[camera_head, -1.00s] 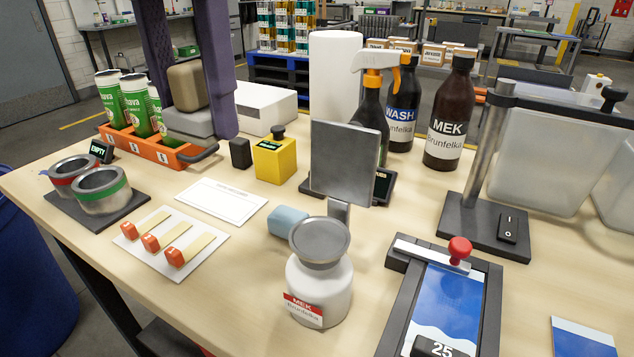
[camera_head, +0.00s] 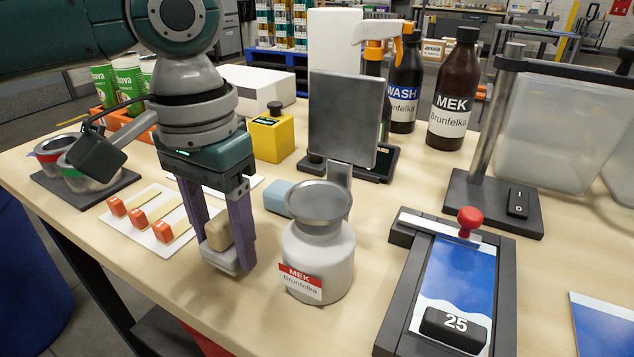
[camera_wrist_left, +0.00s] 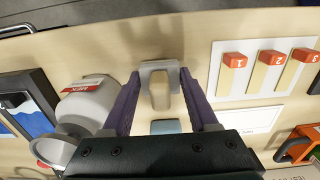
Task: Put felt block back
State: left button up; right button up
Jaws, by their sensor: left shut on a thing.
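My left gripper (camera_head: 222,225) is shut on the felt block (camera_head: 217,233), a tan block with a grey part at its lower end. The block sits between the two purple fingers, near the table's front edge, left of the white MEK bottle (camera_head: 318,262). I cannot tell whether its lower end touches the table. In the left wrist view the felt block (camera_wrist_left: 160,92) shows between the fingertips (camera_wrist_left: 158,75), with the grey part around its far end. My right gripper is not in view.
A light blue block (camera_head: 277,196) lies behind the bottle. A white card with several red-ended sticks (camera_head: 155,212) lies left of the gripper. The printing plate frame (camera_head: 455,280) is at right. Bare wood (camera_head: 270,310) shows in front.

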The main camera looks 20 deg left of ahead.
pick_arm(q)
jog(key=shift+f, duration=0.45)
jog(key=o, duration=1.3)
jog(key=shift+f, duration=0.1)
